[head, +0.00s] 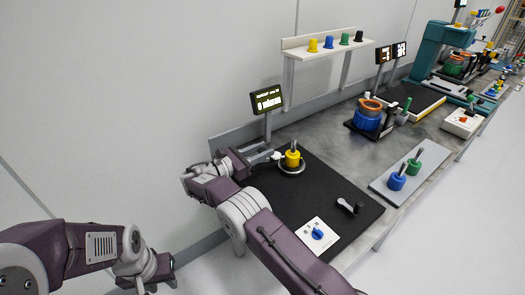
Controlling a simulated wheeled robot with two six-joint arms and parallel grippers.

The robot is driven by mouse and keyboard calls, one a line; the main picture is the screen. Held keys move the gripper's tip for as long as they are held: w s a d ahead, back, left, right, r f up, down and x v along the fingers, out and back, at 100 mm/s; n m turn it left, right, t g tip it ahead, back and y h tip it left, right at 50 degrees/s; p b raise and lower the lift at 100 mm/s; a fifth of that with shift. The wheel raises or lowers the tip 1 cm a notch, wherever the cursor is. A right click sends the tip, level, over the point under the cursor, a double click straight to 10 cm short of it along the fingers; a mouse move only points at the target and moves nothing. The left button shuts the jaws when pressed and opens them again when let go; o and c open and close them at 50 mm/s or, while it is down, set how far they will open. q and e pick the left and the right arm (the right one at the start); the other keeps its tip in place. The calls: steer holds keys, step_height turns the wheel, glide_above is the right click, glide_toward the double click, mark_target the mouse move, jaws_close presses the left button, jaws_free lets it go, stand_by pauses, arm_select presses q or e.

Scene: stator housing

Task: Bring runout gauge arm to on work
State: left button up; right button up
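The runout gauge arm (262,157) appears as a slim grey bar on the black mat, its pale tip close to the yellow-topped work (292,158), which stands upright on a round metal seat. I cannot tell whether the tip touches it. My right gripper (243,160) is at the wall-side end of the gauge arm; its fingers are small and partly hidden, so its grip is unclear. My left gripper (150,284) hangs low at the bottom left, away from the bench, its fingers not clearly visible. The gauge display (267,101) is lit above and appears to read zero.
A grey tray (385,188) with blue and green pieces lies to the right. A wall shelf (325,50) holds several coloured pieces.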

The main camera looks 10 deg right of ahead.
steer(key=shift+o, duration=0.8)
steer(key=v, duration=0.8)
steer(key=shift+a+f+b, duration=0.1)
steer(key=shift+b, duration=0.3)
steer(key=shift+s+a, duration=0.3)
steer(key=shift+a, duration=0.1)
